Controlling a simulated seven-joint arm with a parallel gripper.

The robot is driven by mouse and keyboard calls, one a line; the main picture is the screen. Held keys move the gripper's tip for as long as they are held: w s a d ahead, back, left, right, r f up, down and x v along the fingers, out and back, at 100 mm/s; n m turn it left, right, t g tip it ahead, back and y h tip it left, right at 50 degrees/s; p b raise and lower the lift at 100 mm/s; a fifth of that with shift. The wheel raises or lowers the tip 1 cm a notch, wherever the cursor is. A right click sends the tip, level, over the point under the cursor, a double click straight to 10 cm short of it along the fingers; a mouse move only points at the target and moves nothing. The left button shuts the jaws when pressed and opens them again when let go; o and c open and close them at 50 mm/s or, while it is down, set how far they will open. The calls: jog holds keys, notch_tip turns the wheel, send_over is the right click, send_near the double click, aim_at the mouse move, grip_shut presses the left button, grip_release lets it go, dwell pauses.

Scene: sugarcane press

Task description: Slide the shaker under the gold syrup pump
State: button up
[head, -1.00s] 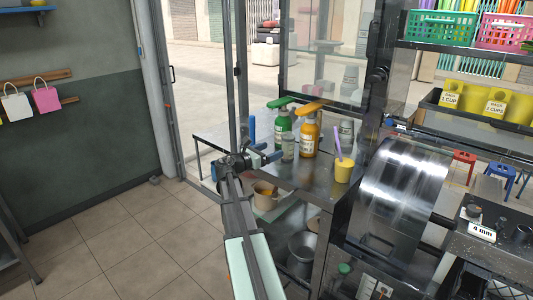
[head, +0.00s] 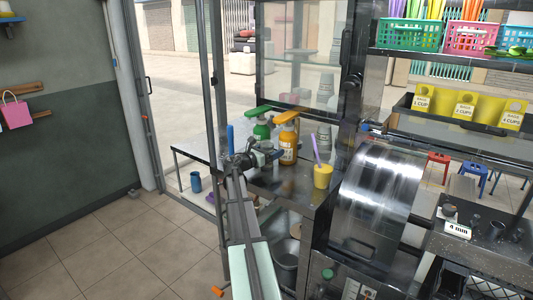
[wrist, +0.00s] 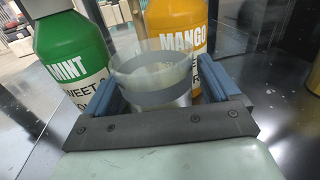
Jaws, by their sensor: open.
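The shaker (wrist: 150,75), a clear cup with a grey band, stands between the two blue fingers of my open gripper (wrist: 156,78) in the wrist view. I cannot tell whether either finger touches it. In the head view my gripper (head: 252,153) is at the counter, and it mostly hides the shaker. The orange mango bottle (wrist: 177,20) is right behind the shaker in the wrist view. In the head view this bottle (head: 289,145) carries the gold-orange pump (head: 286,116), just right of my gripper. The pump head is out of the wrist view.
The green mint bottle (wrist: 72,50) stands left of the mango bottle. A yellow cup (head: 322,176) with a purple stick and the metal drum (head: 380,185) are to the right. A blue cup (head: 196,182) is at the left. Bare counter shows right of the bottles.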

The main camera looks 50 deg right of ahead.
aim_at(286, 150)
jog(key=shift+c, duration=0.2)
jog(key=c, duration=1.3)
jog(key=shift+s, duration=0.1)
jog(key=shift+s, duration=0.1)
jog(key=shift+s+d, duration=0.15)
jog(key=shift+s, duration=0.9)
jog(key=shift+s+d, duration=0.1)
jog(key=shift+s, duration=0.95)
jog(key=o, duration=1.4)
